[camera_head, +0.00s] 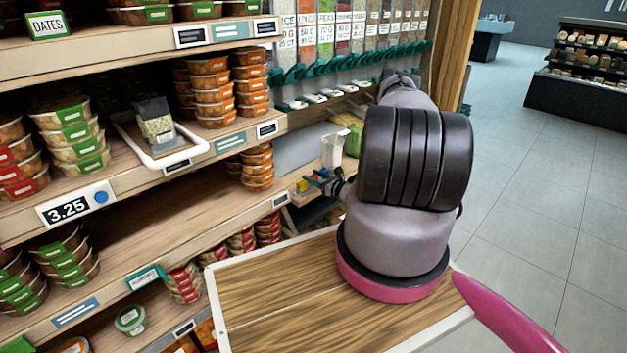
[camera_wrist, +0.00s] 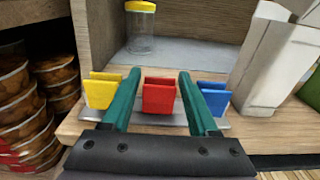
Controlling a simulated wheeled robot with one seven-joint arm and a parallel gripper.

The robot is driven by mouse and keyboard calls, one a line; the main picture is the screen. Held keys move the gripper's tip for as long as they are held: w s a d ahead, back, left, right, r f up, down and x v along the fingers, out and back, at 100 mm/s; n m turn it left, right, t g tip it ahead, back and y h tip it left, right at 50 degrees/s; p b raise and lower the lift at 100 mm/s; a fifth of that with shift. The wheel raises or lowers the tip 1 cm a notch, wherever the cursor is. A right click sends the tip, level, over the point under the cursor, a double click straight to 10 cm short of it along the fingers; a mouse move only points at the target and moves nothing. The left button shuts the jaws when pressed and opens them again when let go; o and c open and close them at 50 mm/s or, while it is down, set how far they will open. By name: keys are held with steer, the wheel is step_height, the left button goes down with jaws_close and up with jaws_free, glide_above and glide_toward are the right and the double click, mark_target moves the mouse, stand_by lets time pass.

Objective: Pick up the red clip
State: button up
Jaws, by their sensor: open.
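The red clip (camera_wrist: 159,95) stands upright on a flat grey strip in the wrist view, between a yellow clip (camera_wrist: 102,90) on its left and a blue clip (camera_wrist: 213,96) on its right. My gripper (camera_wrist: 160,88) is open, its two green fingers on either side of the red clip. I cannot tell whether the fingers touch it. In the head view my gripper (camera_head: 316,176) is small and partly hidden by my arm, beside the clips on the shelf.
A jar with a yellow lid (camera_wrist: 140,28) stands behind the clips, and a white container (camera_wrist: 272,65) stands at the right. Stacked tubs (camera_wrist: 20,110) fill the left. The wooden shelf edge (camera_wrist: 268,133) runs just below the clips. Open floor (camera_head: 545,190) lies right.

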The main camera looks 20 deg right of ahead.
jaws_close()
